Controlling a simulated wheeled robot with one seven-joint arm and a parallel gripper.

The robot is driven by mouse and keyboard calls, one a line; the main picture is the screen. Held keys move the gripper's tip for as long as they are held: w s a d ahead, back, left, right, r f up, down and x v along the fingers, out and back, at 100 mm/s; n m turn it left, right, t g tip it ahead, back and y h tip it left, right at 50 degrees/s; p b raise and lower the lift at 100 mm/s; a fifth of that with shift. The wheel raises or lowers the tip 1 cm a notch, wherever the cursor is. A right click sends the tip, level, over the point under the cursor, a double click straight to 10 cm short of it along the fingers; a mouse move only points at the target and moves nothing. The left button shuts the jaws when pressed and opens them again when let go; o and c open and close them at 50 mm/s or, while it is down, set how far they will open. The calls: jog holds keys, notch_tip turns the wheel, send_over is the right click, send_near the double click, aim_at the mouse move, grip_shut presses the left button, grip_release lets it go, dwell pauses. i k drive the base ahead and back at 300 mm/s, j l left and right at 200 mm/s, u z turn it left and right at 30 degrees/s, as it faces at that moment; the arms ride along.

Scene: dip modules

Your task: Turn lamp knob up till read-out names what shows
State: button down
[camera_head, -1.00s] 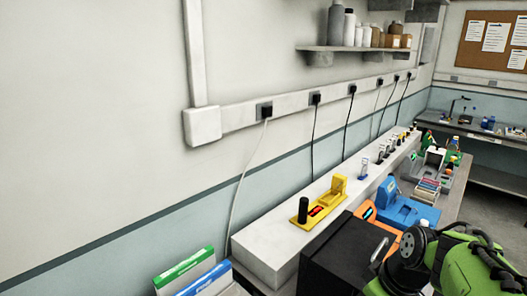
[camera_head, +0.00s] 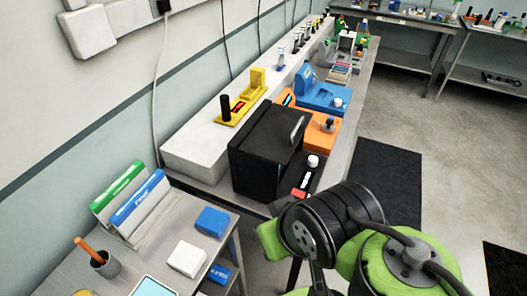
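Several modules with knobs stand on the bench, and I cannot tell which is the lamp. A black box module (camera_head: 262,150) has a dark strip at its front right with a pale-topped knob (camera_head: 313,161) and a small red read-out (camera_head: 299,193); its text is too small to read. An orange module (camera_head: 318,138) with a dark knob (camera_head: 329,124) and a blue module (camera_head: 318,95) with a white knob (camera_head: 338,102) stand behind it. A yellow module (camera_head: 243,105) with a black post and red display sits on the raised white ledge. My gripper is not in view; only my arm shows.
A near table holds a green binder (camera_head: 123,184), a blue binder (camera_head: 138,196), a pen cup (camera_head: 104,264), a blue box (camera_head: 212,221) and a white box (camera_head: 187,258). Dark mats (camera_head: 385,185) lie on open floor to the right. My arm partly covers the lower right.

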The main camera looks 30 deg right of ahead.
aim_at(312, 161)
jog(key=l+z, duration=0.2)
jog(key=z, duration=0.15)
jog(key=k+l+z, duration=0.1)
jog(key=z, duration=0.3)
jog(key=l, duration=0.1)
